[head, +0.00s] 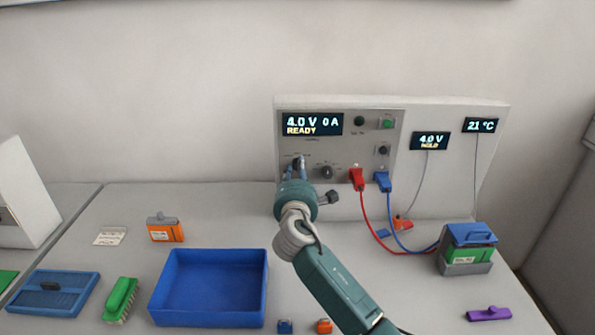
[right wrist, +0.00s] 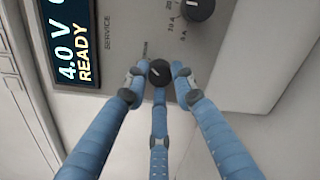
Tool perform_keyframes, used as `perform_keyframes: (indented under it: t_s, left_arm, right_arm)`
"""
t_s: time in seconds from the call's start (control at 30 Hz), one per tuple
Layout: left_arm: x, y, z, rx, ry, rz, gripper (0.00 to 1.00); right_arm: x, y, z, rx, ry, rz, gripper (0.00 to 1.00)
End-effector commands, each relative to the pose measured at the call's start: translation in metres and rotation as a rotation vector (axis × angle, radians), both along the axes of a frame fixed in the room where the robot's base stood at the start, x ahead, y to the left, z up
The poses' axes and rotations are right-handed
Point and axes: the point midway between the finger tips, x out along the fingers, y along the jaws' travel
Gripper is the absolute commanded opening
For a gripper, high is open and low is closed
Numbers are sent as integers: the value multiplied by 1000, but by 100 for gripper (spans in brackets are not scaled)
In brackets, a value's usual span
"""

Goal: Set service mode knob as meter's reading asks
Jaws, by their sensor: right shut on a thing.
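The service mode knob (right wrist: 159,72) is a small black dial below the cycler's display (head: 312,124). My right gripper (head: 297,172) reaches up to the panel, and its blue fingers (right wrist: 158,80) are closed around the knob. A pale pointer mark shows on the knob's face. Its printed labels are partly hidden and too small to read surely. The display shows 4.0 V, 0 A and READY. The meter (head: 430,141) on the panel's right shows 4.0 V and a yellow word that looks like HOLD. My left gripper is not in view.
Right of the service knob are a current dial (head: 327,172), red plug (head: 357,178) and blue plug (head: 382,181). Their cables run to a battery holder (head: 467,262). A temperature display (head: 481,125) reads 21 °C. A blue bin (head: 209,318) stands at the front left.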

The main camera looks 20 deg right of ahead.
Motion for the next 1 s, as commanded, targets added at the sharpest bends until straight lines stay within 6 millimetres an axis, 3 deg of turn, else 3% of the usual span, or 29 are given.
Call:
perform_keyframes:
  t_s: [0.03, 0.07, 0.13, 0.43, 0.57, 1.0]
  left_arm:
    - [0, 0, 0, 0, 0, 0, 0]
    - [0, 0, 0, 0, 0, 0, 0]
    - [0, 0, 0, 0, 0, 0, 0]
    - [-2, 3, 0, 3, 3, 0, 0]
    - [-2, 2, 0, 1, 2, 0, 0]
    - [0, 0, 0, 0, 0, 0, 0]
  right_arm:
    - [-1, 1, -4, 1, 6, 0, 0]
    - [-1, 1, -4, 1, 7, 0, 31]
    - [-1, 0, -4, 1, 6, 0, 44]
    - [-1, 1, -1, 0, 2, 0, 44]
    - [-10, 4, -2, 0, 2, 1, 44]
    - [-93, 31, 0, 2, 5, 1, 44]
